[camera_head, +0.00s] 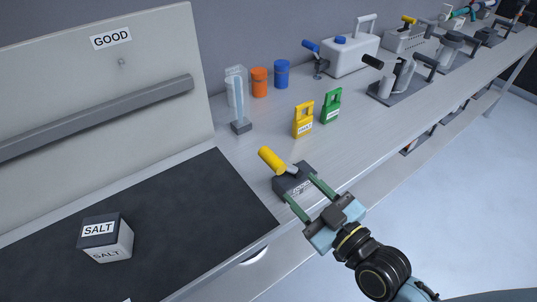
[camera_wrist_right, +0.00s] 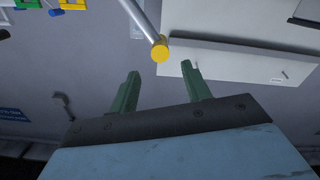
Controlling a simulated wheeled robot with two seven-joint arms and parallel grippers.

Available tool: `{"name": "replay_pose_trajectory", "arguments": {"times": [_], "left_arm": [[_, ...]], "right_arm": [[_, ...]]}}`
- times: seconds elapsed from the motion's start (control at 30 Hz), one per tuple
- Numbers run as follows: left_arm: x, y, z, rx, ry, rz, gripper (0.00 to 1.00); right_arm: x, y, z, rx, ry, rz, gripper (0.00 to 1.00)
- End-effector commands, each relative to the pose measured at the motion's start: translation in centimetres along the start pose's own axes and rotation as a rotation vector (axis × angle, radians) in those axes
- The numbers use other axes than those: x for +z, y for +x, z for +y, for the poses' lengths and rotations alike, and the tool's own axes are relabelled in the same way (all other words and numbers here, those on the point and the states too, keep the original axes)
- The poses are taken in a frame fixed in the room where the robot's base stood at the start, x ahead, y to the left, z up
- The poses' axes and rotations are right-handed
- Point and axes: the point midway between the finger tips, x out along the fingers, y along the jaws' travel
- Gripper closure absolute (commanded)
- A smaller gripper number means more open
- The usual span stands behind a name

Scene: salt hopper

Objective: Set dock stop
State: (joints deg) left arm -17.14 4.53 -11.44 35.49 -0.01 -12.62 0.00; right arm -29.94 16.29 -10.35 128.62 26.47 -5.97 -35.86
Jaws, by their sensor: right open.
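A dark grey block with a yellow-handled lever (camera_head: 271,159), which looks like the dock stop, stands on the bench at the right edge of the black mat. The lever leans up to the left. My right gripper (camera_head: 300,187) is open, its two green fingers spread at the near side of the block. I cannot tell whether they touch it. In the right wrist view the yellow lever end (camera_wrist_right: 160,50) shows beyond and between the open fingers (camera_wrist_right: 160,88), with nothing between them. My left gripper is not in view.
A SALT box (camera_head: 107,240) sits on the black mat (camera_head: 190,210) before an upright panel marked GOOD (camera_head: 100,75). Yellow (camera_head: 303,122) and green (camera_head: 331,106) tags, a clear column (camera_head: 237,95), and orange (camera_head: 260,83) and blue (camera_head: 282,74) containers stand behind. Machines line the bench to the right.

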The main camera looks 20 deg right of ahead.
Motion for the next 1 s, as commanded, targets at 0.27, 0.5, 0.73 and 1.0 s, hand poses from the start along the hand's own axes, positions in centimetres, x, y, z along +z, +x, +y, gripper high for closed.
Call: {"name": "replay_pose_trajectory", "arguments": {"times": [0.27,0.5,0.73,1.0], "left_arm": [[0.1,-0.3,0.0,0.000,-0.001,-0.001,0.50],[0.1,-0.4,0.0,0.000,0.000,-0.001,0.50],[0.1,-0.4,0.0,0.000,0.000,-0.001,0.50],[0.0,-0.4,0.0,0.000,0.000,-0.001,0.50]], "right_arm": [[-0.1,4.8,0.1,0.002,0.002,0.003,0.52],[0.0,9.5,0.0,0.002,0.002,0.000,0.52],[0.1,12.2,0.0,0.001,0.001,-0.002,0.52],[0.1,12.8,0.0,0.000,0.001,-0.003,0.52]]}}
